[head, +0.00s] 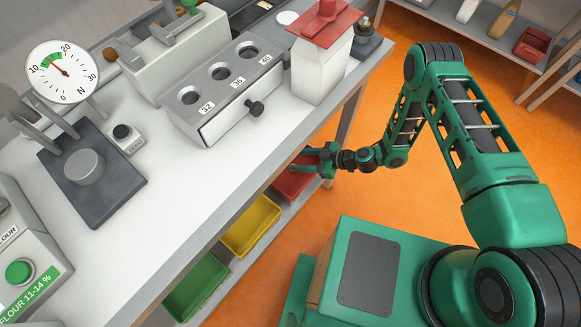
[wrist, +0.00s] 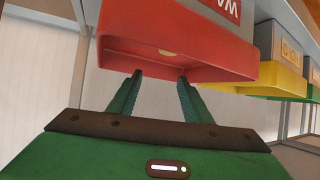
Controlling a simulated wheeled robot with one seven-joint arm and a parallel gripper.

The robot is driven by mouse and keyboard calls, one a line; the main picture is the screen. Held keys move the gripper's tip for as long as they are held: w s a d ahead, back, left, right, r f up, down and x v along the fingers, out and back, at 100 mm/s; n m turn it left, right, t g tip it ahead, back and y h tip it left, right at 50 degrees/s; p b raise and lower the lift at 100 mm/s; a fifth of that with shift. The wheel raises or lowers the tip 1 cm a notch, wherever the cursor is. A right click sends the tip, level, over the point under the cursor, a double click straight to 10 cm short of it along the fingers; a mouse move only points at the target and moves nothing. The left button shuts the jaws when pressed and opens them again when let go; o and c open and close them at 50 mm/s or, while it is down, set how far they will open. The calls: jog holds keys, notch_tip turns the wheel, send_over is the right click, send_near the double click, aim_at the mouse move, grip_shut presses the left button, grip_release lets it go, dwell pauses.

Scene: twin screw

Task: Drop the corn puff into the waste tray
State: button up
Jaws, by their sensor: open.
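The red waste tray (head: 289,187) is on the shelf under the front edge of the bench, partly hidden by my gripper (head: 306,160). The wrist view shows the red tray (wrist: 225,50) upside down, with part of its white lettering. A small yellowish piece, seemingly the corn puff (wrist: 168,53), shows just past the tray's front wall and appears to be inside; the wall hides part of it. My gripper (wrist: 160,76) is open in the wrist view, its two green fingers spread and pointing at the tray with nothing between them.
A yellow tray (head: 251,226) and a green tray (head: 195,290) are on the same shelf to the left. The bench top (head: 160,215) overhangs them. A white container with a red lid (head: 322,70) stands near the bench edge.

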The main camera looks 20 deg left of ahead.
jog(key=v, duration=1)
